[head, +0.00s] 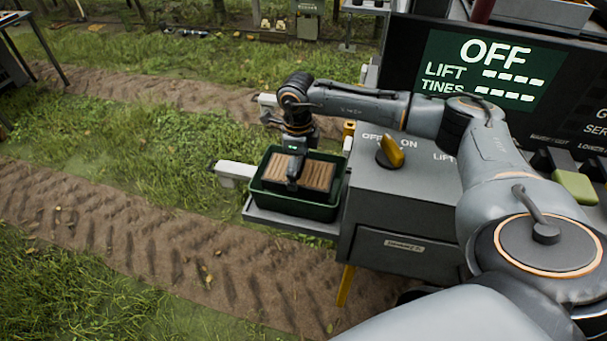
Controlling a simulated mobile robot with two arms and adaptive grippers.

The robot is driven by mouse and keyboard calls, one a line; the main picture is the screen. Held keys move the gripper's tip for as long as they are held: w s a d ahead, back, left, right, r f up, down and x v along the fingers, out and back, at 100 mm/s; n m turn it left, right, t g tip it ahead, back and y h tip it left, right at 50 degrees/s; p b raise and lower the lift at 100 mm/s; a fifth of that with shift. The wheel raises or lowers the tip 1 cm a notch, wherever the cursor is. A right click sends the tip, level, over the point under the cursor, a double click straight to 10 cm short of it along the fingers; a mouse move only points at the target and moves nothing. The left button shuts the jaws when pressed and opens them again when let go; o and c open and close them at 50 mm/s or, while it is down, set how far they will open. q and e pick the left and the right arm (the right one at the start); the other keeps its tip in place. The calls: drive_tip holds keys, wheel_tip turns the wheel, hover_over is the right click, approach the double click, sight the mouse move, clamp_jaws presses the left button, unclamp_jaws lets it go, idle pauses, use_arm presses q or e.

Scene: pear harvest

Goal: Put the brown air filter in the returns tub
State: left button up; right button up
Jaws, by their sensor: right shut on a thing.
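The brown air filter (314,176) is a pleated rectangular block. It lies inside a dark green tub (293,208), below or level with the rim. The tub stands on a grey shelf (318,228) at the left side of a grey control cabinet. My right gripper (294,178) points down into the tub and is shut on the air filter, covering part of its left half. I cannot tell whether the filter rests on the tub's floor. My left gripper is not in view.
The grey cabinet (404,193) has a yellow knob (391,152) by an OFF/ON label. A dark panel with a green OFF display (480,70) stands behind it. A white bracket (234,171) juts out left of the tub. Grass and tracked soil lie at left.

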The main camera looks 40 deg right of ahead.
sight(300, 183)
drive_tip(key=shift+a+f, duration=0.1)
drive_tip(key=shift+f, duration=0.7)
drive_tip(key=f, duration=0.3)
drive_tip(key=shift+d+f+p, duration=0.1)
drive_tip(key=shift+d+p, duration=0.25)
drive_tip(key=shift+p, duration=0.05)
drive_tip(key=shift+f, duration=0.35)
drive_tip(key=o, duration=0.9)
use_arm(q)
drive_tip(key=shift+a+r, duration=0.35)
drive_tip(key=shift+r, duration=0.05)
